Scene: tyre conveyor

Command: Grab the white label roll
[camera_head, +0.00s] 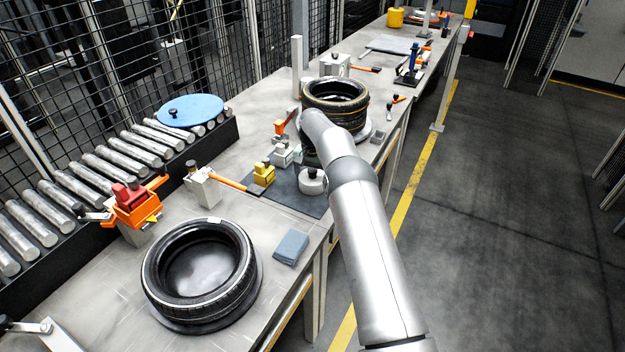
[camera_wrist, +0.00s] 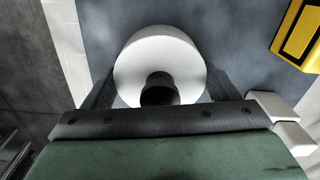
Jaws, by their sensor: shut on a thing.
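The white label roll (camera_wrist: 158,60) is a round white disc with a dark knob or core in its middle, seen close up in the wrist view. In the head view the white roll (camera_head: 312,183) sits at the front edge of the dark mat (camera_head: 285,188). My gripper (camera_wrist: 158,92) has a finger on each side of the roll and is shut on it. The roll appears to be on or just above the blue-grey mat. In the head view my arm hides most of the gripper.
A yellow block (camera_head: 264,175) and a grey-white fixture (camera_head: 284,154) stand on the mat left of the roll. A tyre (camera_head: 200,270) lies at the near end, and stacked tyres (camera_head: 336,93) stand behind. A blue cloth (camera_head: 291,247) lies near the table's edge.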

